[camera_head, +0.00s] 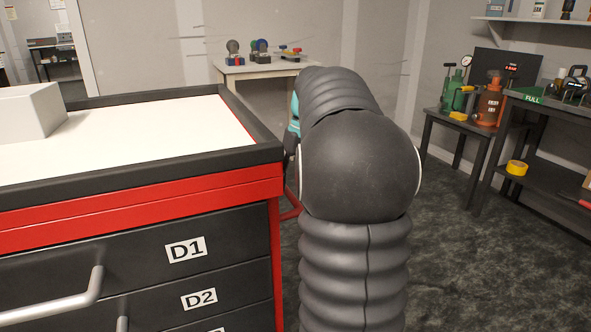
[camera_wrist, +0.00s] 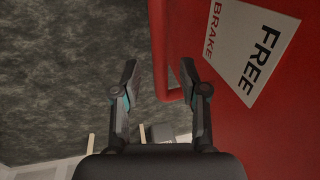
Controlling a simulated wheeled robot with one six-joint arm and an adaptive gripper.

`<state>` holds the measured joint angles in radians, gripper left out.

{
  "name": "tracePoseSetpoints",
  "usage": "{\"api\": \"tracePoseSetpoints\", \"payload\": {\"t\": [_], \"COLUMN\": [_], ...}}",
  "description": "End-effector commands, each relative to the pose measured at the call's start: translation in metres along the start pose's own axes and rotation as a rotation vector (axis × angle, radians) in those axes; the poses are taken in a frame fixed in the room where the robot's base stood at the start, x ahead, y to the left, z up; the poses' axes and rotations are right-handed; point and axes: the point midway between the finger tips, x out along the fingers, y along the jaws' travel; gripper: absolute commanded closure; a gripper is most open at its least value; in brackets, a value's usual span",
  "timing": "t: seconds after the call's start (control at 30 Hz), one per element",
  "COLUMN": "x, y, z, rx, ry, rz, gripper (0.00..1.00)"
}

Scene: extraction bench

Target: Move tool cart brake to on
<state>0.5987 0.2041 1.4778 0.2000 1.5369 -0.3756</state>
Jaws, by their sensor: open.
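The tool cart (camera_head: 140,209) stands at the left in the head view, red and black with a white top. In the wrist view its red side panel (camera_wrist: 225,125) fills the right. A white label (camera_wrist: 253,50) there reads "BRAKE" and "FREE". A red bar (camera_wrist: 160,50) runs down along the panel and bends near the fingertips; I cannot tell whether it is the brake lever. My gripper (camera_wrist: 159,78) is open, its fingers either side of the bar's lower end, contact unclear. In the head view my arm hides the gripper.
A grey box (camera_head: 30,112) sits on the cart top. Drawer handles (camera_head: 60,305) stick out at the cart's front. Dark floor (camera_head: 450,250) is clear right of my arm.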

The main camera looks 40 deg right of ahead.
Motion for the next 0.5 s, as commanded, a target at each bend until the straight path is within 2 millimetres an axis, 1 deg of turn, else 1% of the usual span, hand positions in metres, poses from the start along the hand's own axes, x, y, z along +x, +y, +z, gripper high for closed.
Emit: {"api": "tracePoseSetpoints", "payload": {"t": [0.17, 0.4, 0.5], "x": [-0.021, -0.068, -0.085], "y": [0.001, 0.001, 0.001], "z": [-0.001, -0.001, -0.001], "rx": [0.001, 0.0, 0.0], "ry": [0.002, 0.002, 0.003], "rz": [0.001, 0.001, 0.001], "gripper": [0.57, 0.57, 0.57]}}
